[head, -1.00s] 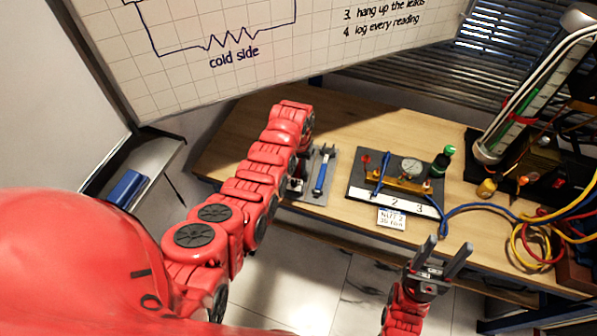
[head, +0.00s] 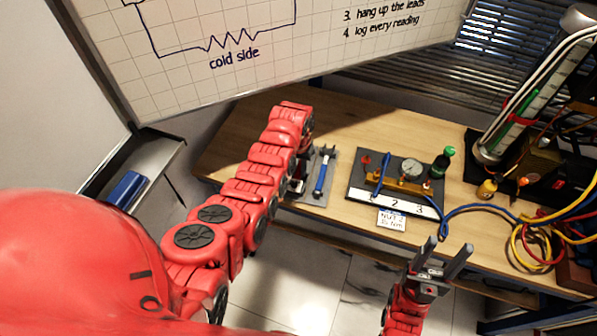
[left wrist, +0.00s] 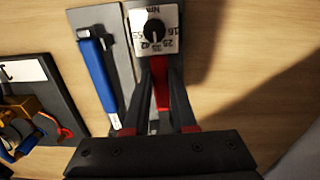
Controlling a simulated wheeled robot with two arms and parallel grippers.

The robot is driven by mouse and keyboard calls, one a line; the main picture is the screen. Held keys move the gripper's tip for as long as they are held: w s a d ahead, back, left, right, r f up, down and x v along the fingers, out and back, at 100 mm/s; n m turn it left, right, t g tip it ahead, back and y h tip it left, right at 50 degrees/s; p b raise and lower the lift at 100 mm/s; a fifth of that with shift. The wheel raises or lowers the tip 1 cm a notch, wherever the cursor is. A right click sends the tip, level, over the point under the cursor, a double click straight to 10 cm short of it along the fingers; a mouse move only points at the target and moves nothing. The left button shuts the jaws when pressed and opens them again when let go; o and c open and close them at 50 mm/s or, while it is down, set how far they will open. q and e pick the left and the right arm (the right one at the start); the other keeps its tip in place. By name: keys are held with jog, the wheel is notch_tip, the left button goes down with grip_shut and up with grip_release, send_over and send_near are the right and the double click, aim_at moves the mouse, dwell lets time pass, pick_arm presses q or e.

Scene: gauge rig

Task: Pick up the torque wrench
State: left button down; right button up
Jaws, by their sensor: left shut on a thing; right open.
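The torque wrench (left wrist: 158,28) shows in the left wrist view as a square pale head with a black dial marked Nm and a red handle. My left gripper (left wrist: 160,88) is shut on the red handle, one dark finger on each side. The wrench is over or on a grey mat; I cannot tell whether it touches. In the head view my left arm mostly hides the wrench and gripper. My right gripper (head: 446,252) is open and empty in front of the bench edge.
A blue-handled tool (head: 321,176) lies on the grey mat (head: 313,197) just beside the wrench. Coiled cables (head: 540,235) crowd the bench's right end. Bare wood (head: 345,120) lies behind the mat.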

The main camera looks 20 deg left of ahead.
pick_arm(q)
jog(key=shift+r, duration=0.15)
jog(key=shift+w+r+b, duration=0.1)
jog(key=shift+r+b, duration=0.65)
jog(key=shift+b, duration=0.05)
jog(key=shift+r+b, duration=0.45)
jog(key=shift+r, duration=0.1)
jog(key=shift+s+d+r+b, duration=0.15)
jog(key=shift+s+d+b, duration=0.1)
jog(key=shift+s+d, duration=0.3)
jog(key=shift+s+d+r+b, duration=0.15)
jog(key=shift+s+d+b, duration=0.15)
jog(key=shift+s, duration=0.4)
jog(key=s+d+r+p, duration=0.1)
jog(key=s+d+p, duration=0.6)
jog(key=s+p, duration=0.2)
jog(key=shift+s+r, duration=0.3)
jog(key=shift+s, duration=0.8)
